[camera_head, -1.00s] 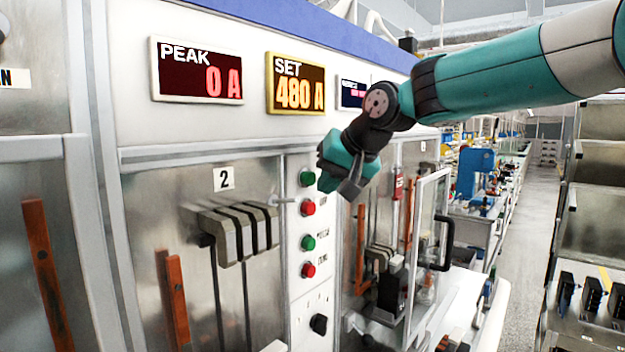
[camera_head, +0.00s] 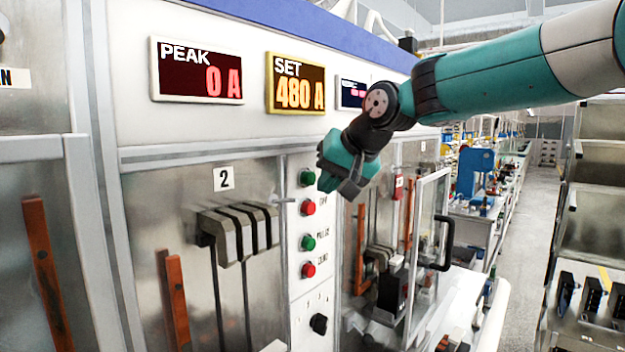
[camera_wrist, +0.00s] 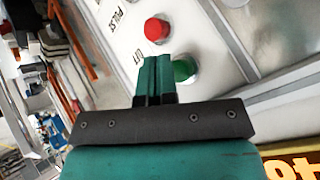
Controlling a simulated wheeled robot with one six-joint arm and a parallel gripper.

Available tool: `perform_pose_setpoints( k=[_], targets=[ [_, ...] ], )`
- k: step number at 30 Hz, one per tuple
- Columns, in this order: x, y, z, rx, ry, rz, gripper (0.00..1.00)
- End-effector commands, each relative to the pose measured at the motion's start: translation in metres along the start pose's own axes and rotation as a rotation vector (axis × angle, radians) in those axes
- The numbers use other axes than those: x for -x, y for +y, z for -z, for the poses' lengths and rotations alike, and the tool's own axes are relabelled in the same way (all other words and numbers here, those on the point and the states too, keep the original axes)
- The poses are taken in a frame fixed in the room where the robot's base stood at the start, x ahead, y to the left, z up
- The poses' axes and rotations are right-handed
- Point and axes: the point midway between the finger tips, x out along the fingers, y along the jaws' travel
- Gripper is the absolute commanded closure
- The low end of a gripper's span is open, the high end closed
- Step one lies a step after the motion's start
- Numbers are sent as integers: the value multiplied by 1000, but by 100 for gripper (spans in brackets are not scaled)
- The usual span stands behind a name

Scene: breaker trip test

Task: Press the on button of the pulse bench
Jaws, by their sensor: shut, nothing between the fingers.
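The pulse bench panel has a column of buttons. The top green button (camera_head: 307,178) is above a red button (camera_head: 308,207). In the wrist view the green button (camera_wrist: 184,68) is just right of my fingertips, and the red button (camera_wrist: 157,29) is beyond them. My gripper (camera_head: 352,190) is shut and empty, just right of the top green button in the head view. The fingers also show in the wrist view (camera_wrist: 155,68). The label beside the top green button is mostly hidden, and I cannot tell whether the fingers touch the button.
Lower on the column are a second green button (camera_head: 308,242), a second red button (camera_head: 308,270) and a black knob (camera_head: 319,323). The PEAK display (camera_head: 197,70) reads 0 A and the SET display (camera_head: 295,84) reads 480 A. A clear door (camera_head: 428,250) stands open at right.

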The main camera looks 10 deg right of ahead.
Motion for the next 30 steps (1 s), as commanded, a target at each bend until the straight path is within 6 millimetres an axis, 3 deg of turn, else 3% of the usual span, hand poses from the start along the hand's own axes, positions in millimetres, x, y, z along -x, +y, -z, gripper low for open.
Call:
perform_pose_setpoints(
  k=[30],
  targets=[
    [-6,-5,4,0,0,0,100]
  ],
)
